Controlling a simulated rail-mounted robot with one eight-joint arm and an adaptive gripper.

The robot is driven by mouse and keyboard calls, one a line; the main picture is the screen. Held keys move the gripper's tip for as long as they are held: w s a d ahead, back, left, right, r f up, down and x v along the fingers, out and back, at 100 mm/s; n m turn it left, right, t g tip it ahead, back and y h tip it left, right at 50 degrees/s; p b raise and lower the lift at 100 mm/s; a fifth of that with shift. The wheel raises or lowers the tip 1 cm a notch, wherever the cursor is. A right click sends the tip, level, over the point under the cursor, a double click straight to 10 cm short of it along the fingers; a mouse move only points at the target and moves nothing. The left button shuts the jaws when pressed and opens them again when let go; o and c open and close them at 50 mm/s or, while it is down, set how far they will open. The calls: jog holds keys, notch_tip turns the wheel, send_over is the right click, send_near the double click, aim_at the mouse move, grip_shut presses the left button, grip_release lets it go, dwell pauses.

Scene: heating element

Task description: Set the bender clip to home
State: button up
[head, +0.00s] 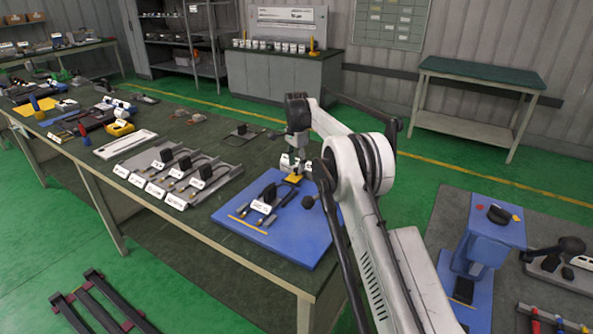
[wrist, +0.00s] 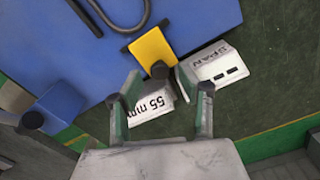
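A yellow plate (wrist: 153,52) with a dark round knob (wrist: 160,70) lies at the edge of the blue board; I cannot tell for sure whether this is the bender clip. The yellow plate also shows in the head view (head: 293,179), just below my gripper (head: 295,164). In the wrist view my gripper (wrist: 160,97) is open, with its two fingers spread and nothing visibly held between them. The knob lies just beyond the fingertips, roughly midway between them. A dark bent rod (wrist: 122,22) runs beside the yellow plate. No home mark is readable.
The blue board (head: 296,243) carries a labelled black fixture (head: 268,200). Labelled grey trays (head: 215,182) stand to its left. Dark green tabletop (head: 225,247) is bare along the front.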

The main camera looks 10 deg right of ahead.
aim_at(294, 174)
jog(key=shift+f, duration=1.45)
grip_shut()
